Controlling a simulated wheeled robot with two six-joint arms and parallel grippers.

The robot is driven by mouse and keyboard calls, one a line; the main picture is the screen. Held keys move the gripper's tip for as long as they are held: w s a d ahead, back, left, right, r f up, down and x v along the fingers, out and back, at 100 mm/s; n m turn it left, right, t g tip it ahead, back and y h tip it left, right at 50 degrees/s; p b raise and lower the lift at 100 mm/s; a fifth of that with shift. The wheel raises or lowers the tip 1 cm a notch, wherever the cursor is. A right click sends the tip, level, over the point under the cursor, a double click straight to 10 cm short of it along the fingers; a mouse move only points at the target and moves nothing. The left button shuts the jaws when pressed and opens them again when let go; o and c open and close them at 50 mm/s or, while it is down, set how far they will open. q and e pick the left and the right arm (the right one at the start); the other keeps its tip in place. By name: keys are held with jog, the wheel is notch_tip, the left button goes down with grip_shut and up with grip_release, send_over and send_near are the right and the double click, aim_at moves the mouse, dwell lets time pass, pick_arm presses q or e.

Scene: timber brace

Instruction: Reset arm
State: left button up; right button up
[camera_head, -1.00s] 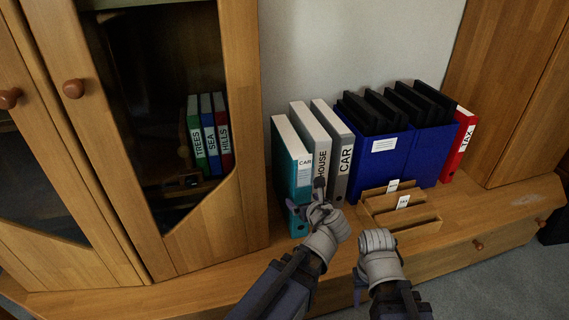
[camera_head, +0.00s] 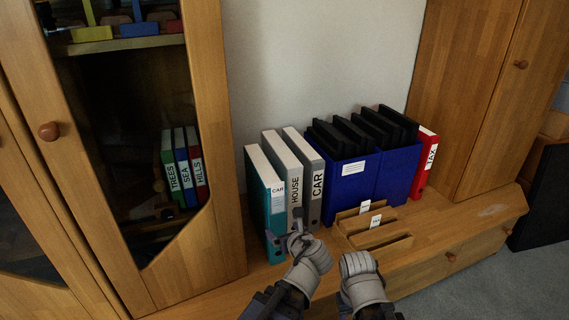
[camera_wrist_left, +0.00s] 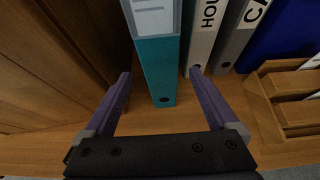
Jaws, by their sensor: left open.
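I cannot tell the exact distance to the binder. My right arm shows beside the left one in the head view, but its fingers cannot be made out.
Grey HOUSE (camera_head: 283,170) and CAR (camera_head: 309,175) binders, blue boxes with black folders (camera_head: 345,190) and a red TAX binder (camera_head: 424,163) stand on the wooden bench. A small wooden card rack (camera_head: 372,229) sits in front. A glass-door cabinet (camera_head: 215,120) is at left.

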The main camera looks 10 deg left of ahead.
pick_arm(q)
jog(key=s+d+f+n+g+h+p, duration=0.3)
jog(key=s+d+n+g, duration=0.35)
jog(key=n, duration=0.65)
jog(key=s+d+f+n+g+h+p, duration=0.2)
jog(key=s+d+n+g+h+p, duration=0.15)
jog(key=s+n, duration=0.75)
notch_tip(320, 180, up, 37)
jog(key=n+p, duration=0.1)
jog(key=p, duration=3.6)
jog(key=shift+w+r+y, duration=0.2)
jog(key=shift+w+y, duration=0.1)
jog(key=shift+y, duration=0.05)
